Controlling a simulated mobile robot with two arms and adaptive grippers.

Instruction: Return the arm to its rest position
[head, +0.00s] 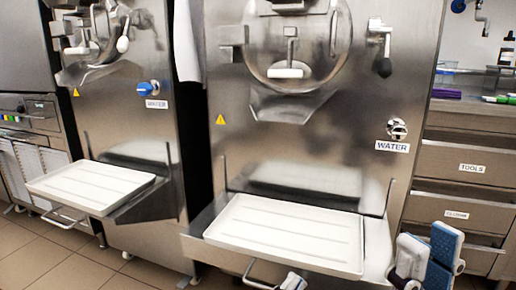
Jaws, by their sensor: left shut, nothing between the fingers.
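My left gripper (292,282) only just shows at the bottom edge, in front of the right-hand freezer's tray. It is shut and nothing shows in it; most of it is cut off by the frame. My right gripper (428,258) is at the bottom right, just right of that tray. Its white fingers with blue pads stand apart and nothing shows between them. The arms behind both grippers are out of view.
A batch freezer (270,150) stands in the middle, with a white tray (290,232) on its front shelf. Another freezer (125,120) with a white tray (90,186) stands left. Drawers (465,190) are at right. Tiled floor (60,262) shows clear at lower left.

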